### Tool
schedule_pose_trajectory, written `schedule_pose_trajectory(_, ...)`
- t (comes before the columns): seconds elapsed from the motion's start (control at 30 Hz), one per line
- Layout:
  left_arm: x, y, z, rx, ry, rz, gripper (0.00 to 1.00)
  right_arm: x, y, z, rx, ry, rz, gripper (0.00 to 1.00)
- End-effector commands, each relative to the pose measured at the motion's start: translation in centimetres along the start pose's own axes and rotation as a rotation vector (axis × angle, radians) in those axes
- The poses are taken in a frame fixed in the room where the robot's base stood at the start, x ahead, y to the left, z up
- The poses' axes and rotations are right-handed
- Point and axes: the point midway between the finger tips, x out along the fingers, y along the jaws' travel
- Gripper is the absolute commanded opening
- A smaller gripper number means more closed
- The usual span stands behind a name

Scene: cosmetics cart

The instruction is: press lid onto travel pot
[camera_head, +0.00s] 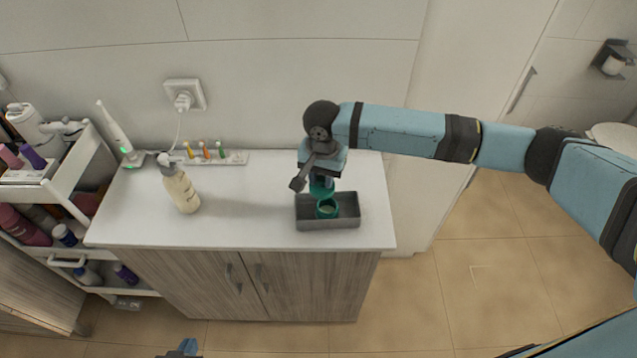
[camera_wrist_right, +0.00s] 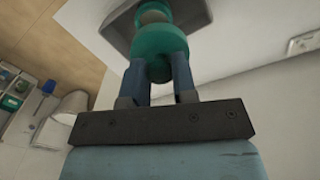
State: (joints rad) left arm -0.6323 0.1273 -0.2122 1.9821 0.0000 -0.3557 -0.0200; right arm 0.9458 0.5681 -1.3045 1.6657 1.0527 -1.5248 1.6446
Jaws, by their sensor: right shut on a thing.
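The teal travel pot (camera_head: 327,209) stands in a grey tray (camera_head: 346,224) on the white counter, its opening partly visible. My right gripper (camera_head: 321,182) is above the tray and shut on the teal lid (camera_head: 321,190). The lid appears a little above and behind the pot, apart from it. In the right wrist view, the blue fingers (camera_wrist_right: 158,75) hold the lid (camera_wrist_right: 158,45) between them, with part of the pot (camera_wrist_right: 153,12) beyond it. A small blue part of my left gripper (camera_head: 187,347) shows at the bottom edge; its jaws cannot be made out.
A soap bottle (camera_head: 181,188) stands on the counter to the left. A rack with small coloured items (camera_head: 212,157) and an electric toothbrush (camera_head: 120,138) are at the back. A loaded cart (camera_head: 72,185) stands at the left. The counter between bottle and tray is clear.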

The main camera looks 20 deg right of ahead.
Motion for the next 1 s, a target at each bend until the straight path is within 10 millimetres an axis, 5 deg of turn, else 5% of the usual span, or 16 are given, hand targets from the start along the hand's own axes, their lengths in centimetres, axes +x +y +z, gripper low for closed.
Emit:
schedule_pose_trajectory(0.47,1.2,-0.2,0.6,-0.001,0.011,-0.003,0.00,1.7,0.0,-1.2,0.005,0.008,-0.003,0.04)
schedule_pose_trajectory(0.87,3.6,0.3,4.0,0.003,0.003,0.017,0.00,4.8,0.0,-1.2,0.004,0.009,-0.003,0.04)
schedule_pose_trajectory(1.0,3.3,0.8,3.7,0.003,-0.002,0.025,0.00,5.6,0.1,-1.1,0.006,0.005,-0.002,0.04)
